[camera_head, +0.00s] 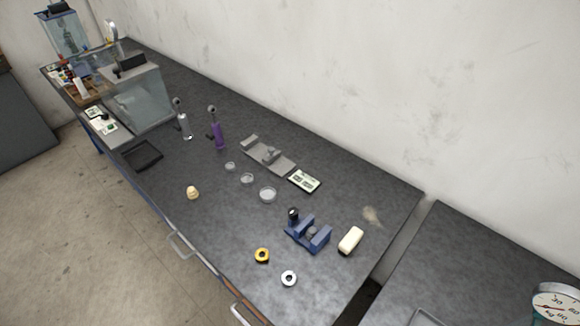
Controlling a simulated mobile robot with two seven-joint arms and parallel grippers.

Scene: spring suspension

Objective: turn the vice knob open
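A blue vice (318,238) stands on the dark bench top, right of the middle of the head view. A dark knob (293,213) shows at its upper left end. Between the blue blocks of the vice there is a grey round part; the exact jaw gap is too small to tell. Neither of my grippers shows in the head view, and nothing touches the vice.
A cream block (350,240) lies right of the vice. A yellow ring (262,255) and a white ring (288,278) lie in front. Glass dishes (268,194), a grey metal fixture (268,155) and a card (304,181) are behind. A gap separates the right bench (470,265).

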